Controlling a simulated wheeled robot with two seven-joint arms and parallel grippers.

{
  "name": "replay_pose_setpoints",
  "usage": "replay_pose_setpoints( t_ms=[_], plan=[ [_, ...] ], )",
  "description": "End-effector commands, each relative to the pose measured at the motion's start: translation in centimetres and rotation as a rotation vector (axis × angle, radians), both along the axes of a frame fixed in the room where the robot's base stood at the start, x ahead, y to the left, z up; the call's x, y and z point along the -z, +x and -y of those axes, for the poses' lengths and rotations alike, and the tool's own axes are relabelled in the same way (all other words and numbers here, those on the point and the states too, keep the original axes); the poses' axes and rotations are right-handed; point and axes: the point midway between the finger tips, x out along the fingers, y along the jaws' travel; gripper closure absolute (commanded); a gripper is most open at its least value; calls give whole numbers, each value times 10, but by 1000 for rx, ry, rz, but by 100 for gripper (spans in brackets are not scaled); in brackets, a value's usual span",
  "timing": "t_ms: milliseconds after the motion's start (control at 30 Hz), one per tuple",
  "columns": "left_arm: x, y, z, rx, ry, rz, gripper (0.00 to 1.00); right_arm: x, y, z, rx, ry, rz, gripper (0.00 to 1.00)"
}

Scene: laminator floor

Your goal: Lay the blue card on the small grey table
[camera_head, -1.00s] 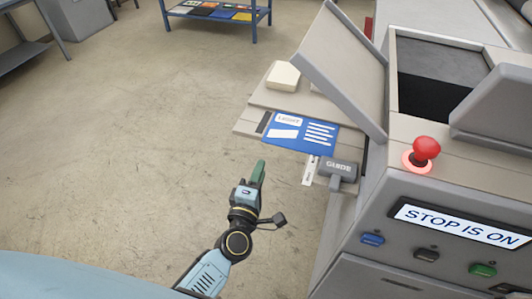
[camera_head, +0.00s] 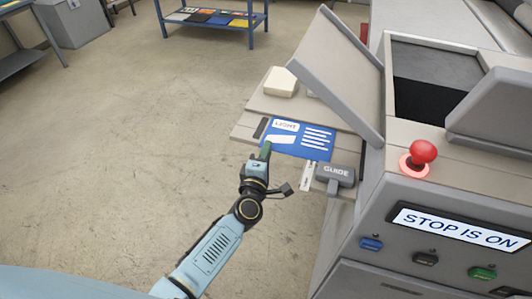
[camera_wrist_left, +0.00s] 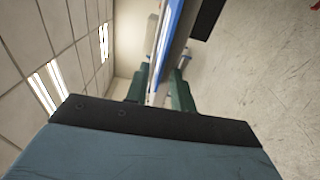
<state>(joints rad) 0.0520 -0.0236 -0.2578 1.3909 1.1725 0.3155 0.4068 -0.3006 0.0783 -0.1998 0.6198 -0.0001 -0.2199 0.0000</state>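The blue card (camera_head: 297,138), with white print, lies flat on the beige side shelf of the machine. My left gripper (camera_head: 265,151) is at the card's near left edge in the head view. In the left wrist view its two green fingers (camera_wrist_left: 158,90) stand apart, with the card's blue edge (camera_wrist_left: 171,35) running between them; I see a gap to the fingers. A grey table (camera_head: 22,58) is cut off at the left edge of the head view; I cannot tell whether it is the small grey one. My right gripper is not in view.
The beige shelf (camera_head: 244,133) carries a pale block (camera_head: 281,81) behind the card. A grey GUIDE block (camera_head: 335,175) is close right of my gripper. Open floor lies left.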

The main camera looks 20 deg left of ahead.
Motion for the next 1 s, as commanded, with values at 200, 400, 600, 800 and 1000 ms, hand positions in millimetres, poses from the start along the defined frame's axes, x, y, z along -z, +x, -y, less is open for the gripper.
replay_pose_setpoints(
  t_ms=[200,400,600,800,1000],
  plan=[
    [0,0,0,0,0,0,100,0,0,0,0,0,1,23],
    [0,0,0,0,1,0,100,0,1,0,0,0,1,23],
    [0,0,-6,1,1,1,100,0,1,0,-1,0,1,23],
    [0,1,-20,6,3,1,100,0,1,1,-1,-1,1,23],
    [0,3,-34,10,2,1,100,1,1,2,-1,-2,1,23]
  ],
)
